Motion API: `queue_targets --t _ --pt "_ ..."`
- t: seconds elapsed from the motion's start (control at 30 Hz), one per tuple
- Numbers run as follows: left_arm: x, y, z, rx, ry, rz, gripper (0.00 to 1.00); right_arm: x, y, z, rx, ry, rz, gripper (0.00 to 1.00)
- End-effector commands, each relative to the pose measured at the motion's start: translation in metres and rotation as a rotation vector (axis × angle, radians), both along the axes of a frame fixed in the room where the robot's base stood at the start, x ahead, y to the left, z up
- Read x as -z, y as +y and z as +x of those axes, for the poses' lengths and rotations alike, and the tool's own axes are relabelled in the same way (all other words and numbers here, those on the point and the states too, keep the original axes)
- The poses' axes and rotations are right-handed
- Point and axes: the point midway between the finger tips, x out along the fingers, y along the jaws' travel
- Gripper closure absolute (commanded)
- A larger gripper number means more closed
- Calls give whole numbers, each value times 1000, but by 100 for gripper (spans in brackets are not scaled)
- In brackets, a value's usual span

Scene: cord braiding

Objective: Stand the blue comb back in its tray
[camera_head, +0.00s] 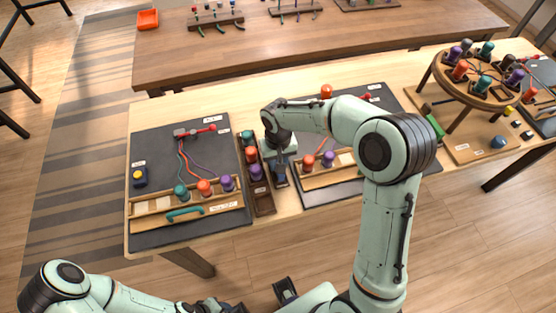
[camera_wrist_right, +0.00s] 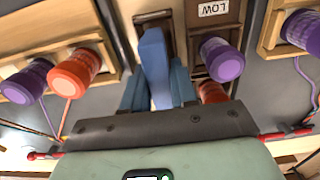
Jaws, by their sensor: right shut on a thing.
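The blue comb (camera_wrist_right: 154,62) is between the fingers of my right gripper (camera_wrist_right: 158,92) in the right wrist view. It reaches from the fingers toward a narrow brown tray (camera_wrist_right: 145,16), whose dark opening lies behind the comb's far end. Whether the comb touches the tray floor is hidden. In the head view my right gripper (camera_head: 280,170) points down just right of the spool rack, with the comb mostly hidden. My left arm comes in at the bottom left; its gripper (camera_head: 222,305) is cut off by the lower edge, so its fingers are unclear.
The spool rack (camera_head: 264,203) beside the gripper holds purple and orange spools close to the comb. Dark mats (camera_head: 150,150) with wooden spool holders and cords lie on both sides. A round braiding stand (camera_head: 437,72) with several spools is at the right.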

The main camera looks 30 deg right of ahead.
Motion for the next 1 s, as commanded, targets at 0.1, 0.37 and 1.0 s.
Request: queue_targets --t 0.1,0.37,1.0 --pt "2 0 -1 0 1 0 57 3 0 0 0 0 0 100" --pt "6 0 -3 0 3 0 57 8 0 0 0 0 0 100" --pt "8 0 -4 0 4 0 57 11 0 0 0 -1 0 43"
